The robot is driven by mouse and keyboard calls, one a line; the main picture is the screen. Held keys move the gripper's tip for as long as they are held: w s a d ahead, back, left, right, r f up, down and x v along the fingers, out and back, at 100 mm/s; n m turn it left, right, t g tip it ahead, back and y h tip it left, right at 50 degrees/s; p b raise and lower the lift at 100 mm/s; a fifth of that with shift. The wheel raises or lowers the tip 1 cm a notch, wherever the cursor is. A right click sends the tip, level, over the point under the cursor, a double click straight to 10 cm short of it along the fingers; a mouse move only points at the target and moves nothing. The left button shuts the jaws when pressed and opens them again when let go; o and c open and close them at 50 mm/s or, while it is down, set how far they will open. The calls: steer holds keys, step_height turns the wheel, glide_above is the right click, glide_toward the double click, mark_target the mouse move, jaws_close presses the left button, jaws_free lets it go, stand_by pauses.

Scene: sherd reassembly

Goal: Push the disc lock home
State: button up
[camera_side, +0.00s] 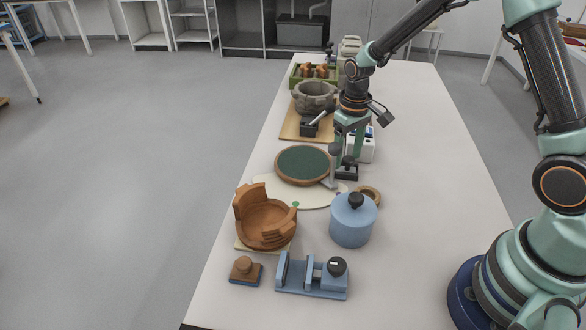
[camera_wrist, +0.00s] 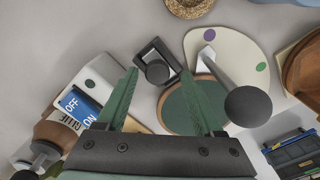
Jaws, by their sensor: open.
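The green-topped disc (camera_side: 302,165) with a wooden rim lies flat on the table; part of it shows between my fingers in the wrist view (camera_wrist: 180,108). A small dark block with a round knob (camera_wrist: 157,70) stands beside the disc; it may be the disc lock. It also shows in the side view (camera_side: 348,173), just right of the disc. A grey lever with a dark ball (camera_wrist: 248,106) stands at the disc's edge. My gripper (camera_wrist: 158,73) is open and empty, pointing down, its fingertips on either side of the block's knob in the wrist view. I cannot tell whether they touch it.
A white box with a blue OFF/ON label (camera_wrist: 78,103) is close by. The table's right side is clear.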

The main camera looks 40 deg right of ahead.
mark_target(347, 159)
step_height(347, 159, up, 12)
stand_by(0.4)
stand_by(0.5)
steer(key=s+a+r+t, duration=0.2)
steer(key=s+r+t, duration=0.3)
steer(key=s+r, duration=0.4)
steer(key=shift+s+a+r+t, duration=0.15)
steer(key=shift+s+a+t, duration=0.15)
steer(key=shift+s, duration=2.3)
